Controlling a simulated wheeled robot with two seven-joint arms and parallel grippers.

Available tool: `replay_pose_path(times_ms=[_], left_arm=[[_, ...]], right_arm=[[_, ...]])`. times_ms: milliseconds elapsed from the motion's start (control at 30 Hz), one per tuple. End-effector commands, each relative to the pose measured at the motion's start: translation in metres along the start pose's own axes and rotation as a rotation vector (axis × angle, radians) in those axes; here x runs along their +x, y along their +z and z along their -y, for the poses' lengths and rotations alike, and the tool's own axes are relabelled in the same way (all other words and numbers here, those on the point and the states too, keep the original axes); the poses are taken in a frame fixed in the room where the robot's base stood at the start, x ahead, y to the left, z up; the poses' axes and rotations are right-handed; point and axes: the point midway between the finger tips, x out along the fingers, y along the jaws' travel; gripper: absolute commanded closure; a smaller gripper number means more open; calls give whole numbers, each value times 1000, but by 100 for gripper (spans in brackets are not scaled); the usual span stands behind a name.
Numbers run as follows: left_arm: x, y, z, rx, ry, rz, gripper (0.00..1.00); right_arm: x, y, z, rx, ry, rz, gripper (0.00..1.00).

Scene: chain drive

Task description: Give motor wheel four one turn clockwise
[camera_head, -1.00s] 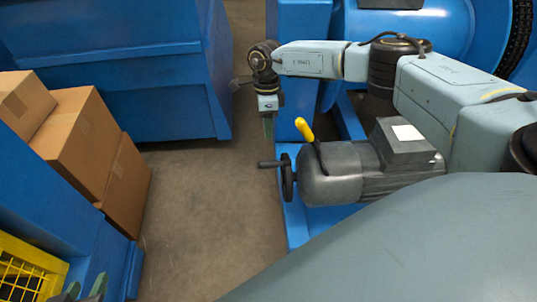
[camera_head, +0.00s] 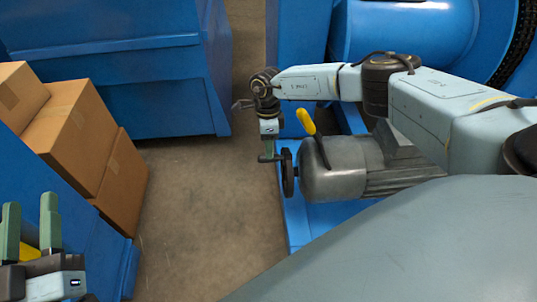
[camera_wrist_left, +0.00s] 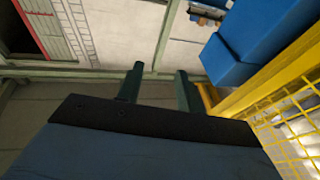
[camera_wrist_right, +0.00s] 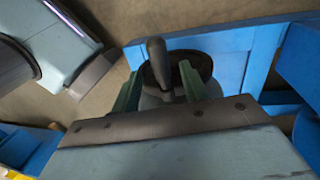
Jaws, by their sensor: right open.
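The motor (camera_head: 335,170) is grey with a yellow lever (camera_head: 306,122) and lies on a blue base. Its dark hand wheel (camera_head: 288,174) faces left, with a crank handle (camera_head: 266,158) sticking out. My right gripper (camera_head: 269,154) points down at this handle. In the right wrist view the handle (camera_wrist_right: 158,62) stands between the two green fingers (camera_wrist_right: 158,92), with the wheel (camera_wrist_right: 195,66) behind it. The right fingers are apart. My left gripper (camera_head: 30,232) is at the lower left, fingers up, apart and empty. The left wrist view shows its fingers (camera_wrist_left: 160,85) apart. No wheel number is readable.
Brown boxes (camera_head: 85,130) are stacked at the left on blue equipment. A large blue container (camera_head: 110,70) stands behind, and a blue drum (camera_head: 400,35) at the back right. A yellow mesh guard (camera_wrist_left: 290,120) is near my left gripper. Bare floor (camera_head: 195,210) lies between.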

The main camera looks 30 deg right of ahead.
Motion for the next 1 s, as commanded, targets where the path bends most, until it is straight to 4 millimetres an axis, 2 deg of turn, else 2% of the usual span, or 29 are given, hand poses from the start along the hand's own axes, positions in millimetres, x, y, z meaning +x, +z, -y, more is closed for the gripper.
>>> replay_pose_path(times_ms=[100,300,733,1000], left_arm=[[-1,-14,-3,-5,7,-107,64],[-4,-31,-5,-9,12,-230,64],[-5,-38,-6,-10,14,-278,64],[-5,-38,-6,-10,14,-277,64]], right_arm=[[14,0,0,-1,1,0,56],[30,0,0,-1,1,0,56],[34,0,0,-1,0,0,56],[34,0,0,-1,0,0,91]])
